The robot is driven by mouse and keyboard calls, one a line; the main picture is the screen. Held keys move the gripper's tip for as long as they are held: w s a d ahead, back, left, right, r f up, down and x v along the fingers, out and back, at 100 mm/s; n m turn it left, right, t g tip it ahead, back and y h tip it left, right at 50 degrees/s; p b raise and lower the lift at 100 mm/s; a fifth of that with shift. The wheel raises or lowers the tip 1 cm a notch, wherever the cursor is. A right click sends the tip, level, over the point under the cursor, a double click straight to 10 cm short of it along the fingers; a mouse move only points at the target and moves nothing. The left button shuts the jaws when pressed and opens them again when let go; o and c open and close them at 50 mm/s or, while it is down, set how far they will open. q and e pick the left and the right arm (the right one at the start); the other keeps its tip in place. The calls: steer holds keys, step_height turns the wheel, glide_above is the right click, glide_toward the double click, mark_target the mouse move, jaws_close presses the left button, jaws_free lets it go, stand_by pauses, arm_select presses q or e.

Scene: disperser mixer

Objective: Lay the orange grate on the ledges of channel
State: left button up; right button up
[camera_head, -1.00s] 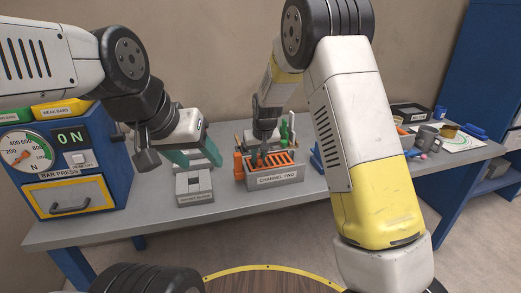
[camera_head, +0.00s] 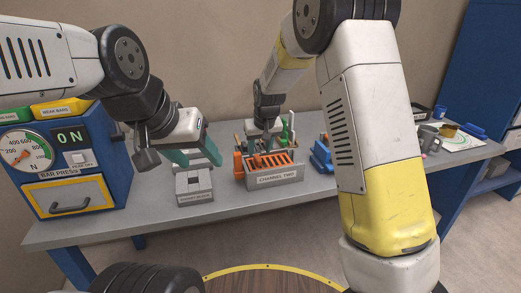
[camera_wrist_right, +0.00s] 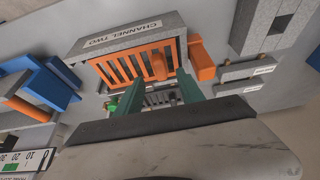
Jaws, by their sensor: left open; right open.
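The orange grate (camera_head: 270,160) lies in the top of the grey channel marked CHANNEL TWO (camera_head: 277,180). In the right wrist view the grate (camera_wrist_right: 120,68) sits between the walls of the channel (camera_wrist_right: 135,36), with an upright orange knob on it. I cannot tell whether it rests flat on both ledges. My right gripper (camera_wrist_right: 157,97) is open, its teal fingers apart and empty close to the grate; the head view shows it (camera_head: 268,148) just above the channel's back side. My left gripper (camera_head: 200,155) is open and empty above a grey slotted block.
The grey block (camera_head: 194,185) stands left of the channel, the blue bar press (camera_head: 75,160) further left. An orange object (camera_head: 238,165) stands against the channel's left end, a blue object (camera_head: 322,155) to its right. Green-handled tools (camera_head: 289,128) stand behind. The bench front is clear.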

steer(key=shift+v, duration=1.35)
steer(key=s+d+r+m+y, duration=0.1)
steer(key=s+d+r+m, duration=0.1)
steer(key=s+d+r, duration=1.2)
steer(key=s+d+m+t, duration=0.1)
steer(key=s+d, duration=0.2)
steer(key=s, duration=1.4)
steer(key=shift+d+t, duration=0.2)
steer(key=shift+t, duration=0.2)
